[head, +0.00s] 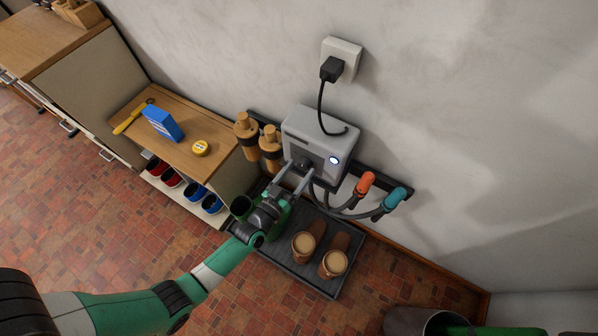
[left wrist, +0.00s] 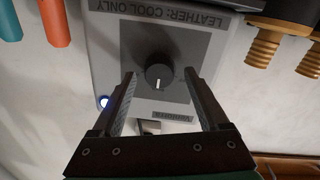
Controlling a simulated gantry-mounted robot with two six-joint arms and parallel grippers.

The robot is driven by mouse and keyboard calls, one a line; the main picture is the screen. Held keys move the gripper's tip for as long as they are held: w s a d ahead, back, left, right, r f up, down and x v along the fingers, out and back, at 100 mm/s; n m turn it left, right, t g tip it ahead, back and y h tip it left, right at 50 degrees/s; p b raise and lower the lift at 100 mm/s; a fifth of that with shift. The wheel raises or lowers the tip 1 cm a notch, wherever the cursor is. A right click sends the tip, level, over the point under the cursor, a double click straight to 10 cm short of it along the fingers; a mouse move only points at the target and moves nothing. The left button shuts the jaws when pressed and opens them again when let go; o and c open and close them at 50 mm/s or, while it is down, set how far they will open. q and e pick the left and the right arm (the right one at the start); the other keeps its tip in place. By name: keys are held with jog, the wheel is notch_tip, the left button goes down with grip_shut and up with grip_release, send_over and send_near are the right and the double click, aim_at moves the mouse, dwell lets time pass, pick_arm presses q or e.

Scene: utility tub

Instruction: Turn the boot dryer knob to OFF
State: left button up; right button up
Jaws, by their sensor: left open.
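The boot dryer (head: 318,128) is a grey box on the wall with a lit bluish-white lamp. Its round dark knob (left wrist: 159,77) sits on a dark panel, with a white pointer mark toward the bottom of the left wrist view. My left gripper (head: 298,172) is open at the dryer's front. In the left wrist view its fingers (left wrist: 160,84) stand on either side of the knob, with gaps visible. I cannot tell how deep the fingertips reach.
Orange (head: 365,182) and teal (head: 397,197) nozzles hang right of the dryer. Tan nozzles (head: 246,125) are on its left. Brown boots (head: 333,264) stand on a dark tray (head: 318,285) below. A shelf (head: 190,160) is at left. A plug (head: 331,69) and cord are above.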

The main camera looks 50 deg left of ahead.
pick_arm(q)
jog(key=shift+w+a, duration=0.1)
jog(key=shift+w, duration=0.2)
grip_shut()
jog(key=shift+n, duration=0.3)
jog(key=n+b, duration=0.1)
jog(key=n, duration=0.1)
jog(key=shift+f+n, duration=0.1)
jog(key=shift+n, duration=0.3)
jog(key=n+b, duration=0.1)
jog(key=n, duration=0.2)
jog(key=shift+n+b, duration=0.3)
jog(key=n+b, duration=0.1)
jog(key=n, duration=0.2)
jog(key=shift+n, duration=0.3)
jog(key=shift+n+y, duration=0.4)
jog(key=shift+n, duration=1.3)
